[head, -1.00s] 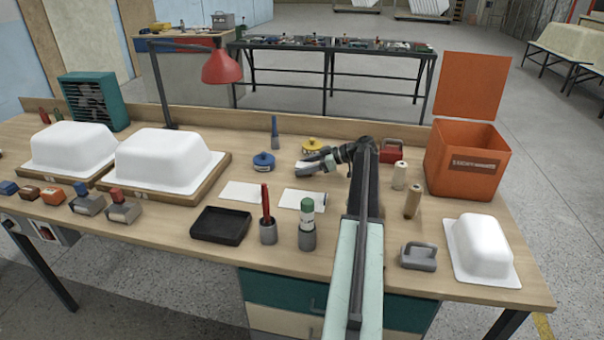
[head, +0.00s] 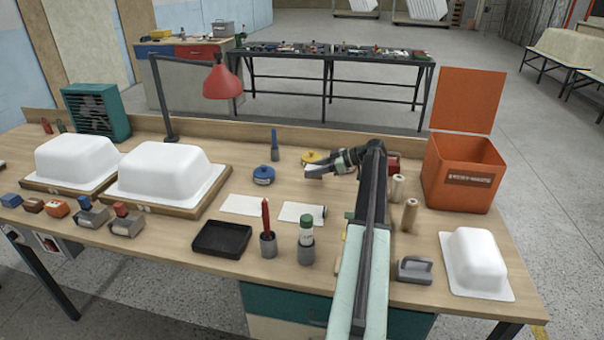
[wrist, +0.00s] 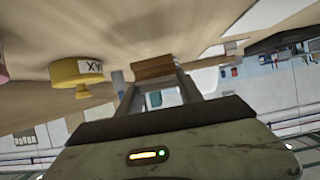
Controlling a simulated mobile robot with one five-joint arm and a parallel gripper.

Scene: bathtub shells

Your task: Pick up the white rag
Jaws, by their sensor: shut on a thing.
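My gripper (head: 318,171) is above the table at the end of my outstretched arm, just in front of the yellow tin (head: 311,156). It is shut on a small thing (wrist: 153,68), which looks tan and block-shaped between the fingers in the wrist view. In the head view its end looks pale; I cannot tell for sure whether it is the white rag. Two flat white pieces lie on the table: a left one (head: 243,205) and a right one (head: 303,213) with a dark right edge. I cannot tell whether they are cloth or paper.
An orange bin (head: 460,178) with a raised lid stands at the right. A blue tin (head: 263,174), black tray (head: 221,239), red-tool cup (head: 268,245), green-capped bottle (head: 306,232), two spools and white shells (head: 165,172) crowd the table. The yellow tin also shows in the wrist view (wrist: 80,74).

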